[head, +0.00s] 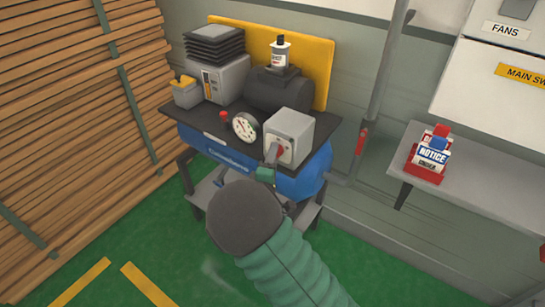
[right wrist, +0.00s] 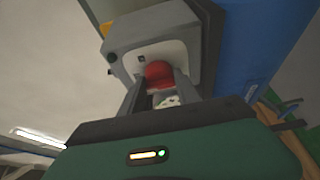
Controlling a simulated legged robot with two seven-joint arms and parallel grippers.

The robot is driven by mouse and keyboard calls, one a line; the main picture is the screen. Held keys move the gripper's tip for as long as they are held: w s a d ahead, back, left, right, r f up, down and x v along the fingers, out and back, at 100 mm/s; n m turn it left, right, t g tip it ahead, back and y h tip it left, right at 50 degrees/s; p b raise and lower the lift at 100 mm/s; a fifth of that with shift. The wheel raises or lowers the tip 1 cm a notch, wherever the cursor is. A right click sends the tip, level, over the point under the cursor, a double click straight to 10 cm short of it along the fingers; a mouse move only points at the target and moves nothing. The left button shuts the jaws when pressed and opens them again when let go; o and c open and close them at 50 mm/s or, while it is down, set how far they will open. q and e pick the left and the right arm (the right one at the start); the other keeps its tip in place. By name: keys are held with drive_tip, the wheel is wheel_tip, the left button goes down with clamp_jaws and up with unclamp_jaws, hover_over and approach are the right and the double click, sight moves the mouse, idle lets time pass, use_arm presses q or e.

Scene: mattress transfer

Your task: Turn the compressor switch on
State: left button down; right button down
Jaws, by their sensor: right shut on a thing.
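The compressor (head: 212,148) is a blue tank unit with a dark top plate, standing against the wall in the head view. A grey switch box (head: 296,131) sits at its right front corner, with a red switch knob (head: 281,151) on its face. My right gripper (head: 272,157) reaches up to that face from below. In the right wrist view, the red knob (right wrist: 158,72) lies between the two fingers of my right gripper (right wrist: 160,80), which are shut on it. The grey box (right wrist: 150,45) fills the area behind. The knob is partly hidden by the gripper. My left gripper is not in view.
A pressure gauge (head: 245,126) is left of the switch box. Stacked timber (head: 60,120) is at left. The green floor (head: 190,265) is open.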

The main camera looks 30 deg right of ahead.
drive_tip(key=shift+d+f, duration=0.15)
drive_tip(key=shift+w+f+m+g+h+b, duration=0.15)
drive_tip(key=shift+m+h+b, duration=0.95)
drive_tip(key=shift+m, duration=1.1)
drive_tip(key=shift+s+f+m+g+h+b, duration=0.15)
drive_tip(key=shift+m+h+b, duration=0.5)
drive_tip(key=shift+m+b, duration=1.3)
drive_tip(key=shift+w+f+m+h+b, duration=0.2)
drive_tip(key=shift+m+h+b, duration=0.75)
drive_tip(key=shift+m, duration=1.5)
drive_tip(key=shift+s+m, duration=0.1)
drive_tip(key=shift+m, duration=0.2)
drive_tip(key=c, duration=1.1)
unclamp_jaws()
drive_tip(key=shift+o, duration=1.1)
